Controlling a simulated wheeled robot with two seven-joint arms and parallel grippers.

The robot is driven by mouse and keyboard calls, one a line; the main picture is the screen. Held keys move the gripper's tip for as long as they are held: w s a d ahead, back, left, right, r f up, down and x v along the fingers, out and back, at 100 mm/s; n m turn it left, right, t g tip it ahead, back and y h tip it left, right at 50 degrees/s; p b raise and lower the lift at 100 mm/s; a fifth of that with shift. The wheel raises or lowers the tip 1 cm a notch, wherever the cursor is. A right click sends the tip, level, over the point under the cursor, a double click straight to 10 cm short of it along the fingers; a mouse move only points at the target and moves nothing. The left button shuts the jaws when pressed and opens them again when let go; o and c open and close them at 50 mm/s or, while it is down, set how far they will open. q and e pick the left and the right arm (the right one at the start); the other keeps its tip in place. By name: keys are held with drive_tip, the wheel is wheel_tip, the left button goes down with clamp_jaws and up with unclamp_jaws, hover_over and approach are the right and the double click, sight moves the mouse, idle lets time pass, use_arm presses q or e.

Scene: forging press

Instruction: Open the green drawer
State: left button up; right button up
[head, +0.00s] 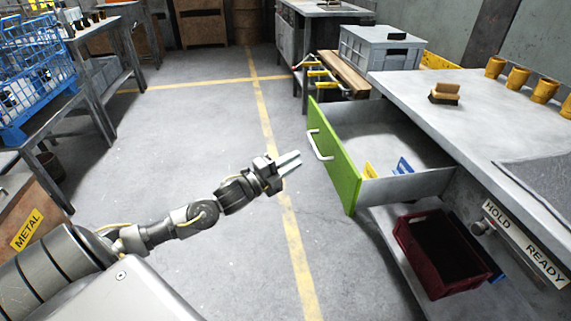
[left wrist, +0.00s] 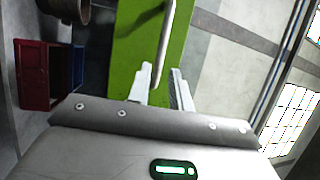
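The green drawer (head: 338,165) stands pulled out from under the grey worktop at the right, its inside showing. Its pale bar handle (head: 318,146) is on the green front, facing left. My left gripper (head: 291,162) is just left of the handle, pointing at it, with a small gap of floor between in the head view. In the left wrist view the green front (left wrist: 135,50) and handle (left wrist: 165,45) are ahead. The gripper's two fingers (left wrist: 160,90) are apart, with the handle's lower end appearing between them. The gripper is empty. My right gripper is not in view.
A dark red crate (head: 437,285) sits on the shelf below. A brush (head: 444,94) and several yellow cups (head: 518,77) stand on the worktop (head: 415,90). The floor left of the drawer is clear.

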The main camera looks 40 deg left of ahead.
use_arm(q)
drive_tip(key=shift+v, duration=1.3)
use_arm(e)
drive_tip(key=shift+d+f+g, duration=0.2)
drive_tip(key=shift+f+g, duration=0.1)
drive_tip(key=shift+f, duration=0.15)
